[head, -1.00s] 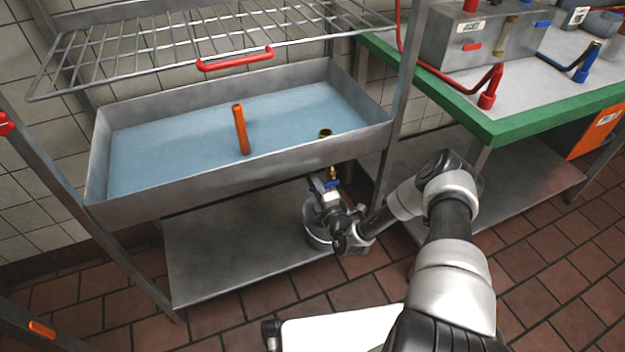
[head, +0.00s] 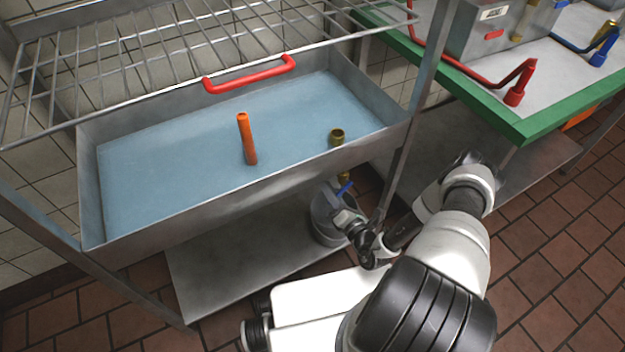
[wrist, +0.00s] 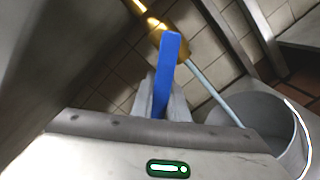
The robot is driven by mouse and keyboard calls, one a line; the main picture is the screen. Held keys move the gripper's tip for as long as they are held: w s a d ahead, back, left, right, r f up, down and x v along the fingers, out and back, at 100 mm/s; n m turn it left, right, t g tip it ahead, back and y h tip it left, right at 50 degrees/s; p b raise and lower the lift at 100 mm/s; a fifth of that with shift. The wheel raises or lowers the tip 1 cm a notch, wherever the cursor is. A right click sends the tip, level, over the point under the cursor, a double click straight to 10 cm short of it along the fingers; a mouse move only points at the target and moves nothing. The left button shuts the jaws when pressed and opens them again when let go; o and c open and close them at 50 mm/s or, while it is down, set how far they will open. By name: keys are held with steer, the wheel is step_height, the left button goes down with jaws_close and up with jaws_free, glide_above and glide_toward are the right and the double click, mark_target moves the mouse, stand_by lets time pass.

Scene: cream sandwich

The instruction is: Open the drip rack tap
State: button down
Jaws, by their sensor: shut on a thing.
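The drip rack tap is a brass fitting (head: 343,176) under the front right of the basin, with a blue lever (head: 346,187). In the wrist view the brass body (wrist: 178,20) is at the top and the blue lever (wrist: 170,60) points down between my fingers. My gripper (wrist: 168,100) is shut on the lever's lower end; in the head view my gripper (head: 341,198) is partly hidden by my arm. A thin pale blue-grey streak (wrist: 213,90) runs from the tap into the bucket and looks like liquid.
A metal bucket (head: 322,215) stands below the tap on the lower shelf (head: 225,265). The basin (head: 225,205) has a pale blue bottom, an orange upright tube (head: 247,140) and a brass drain piece (head: 337,137). A rack post (head: 405,150) stands close to my arm.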

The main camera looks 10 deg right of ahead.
steer(key=shift+w+d+f+n+b, duration=0.15)
steer(key=shift+d+f+n, duration=0.4)
steer(key=shift+n, duration=0.85)
steer(key=shift+w+d+f+n+b, duration=0.2)
steer(key=shift+d+n, duration=0.6)
steer(key=shift+n, duration=0.6)
steer(key=shift+w+d+f+n+b, duration=0.1)
steer(key=shift+d+f+n, duration=0.45)
steer(key=shift+n, duration=0.85)
steer(key=shift+d+r, duration=0.1)
steer(key=shift+r, duration=0.05)
steer(key=c, duration=1.7)
jaws_free()
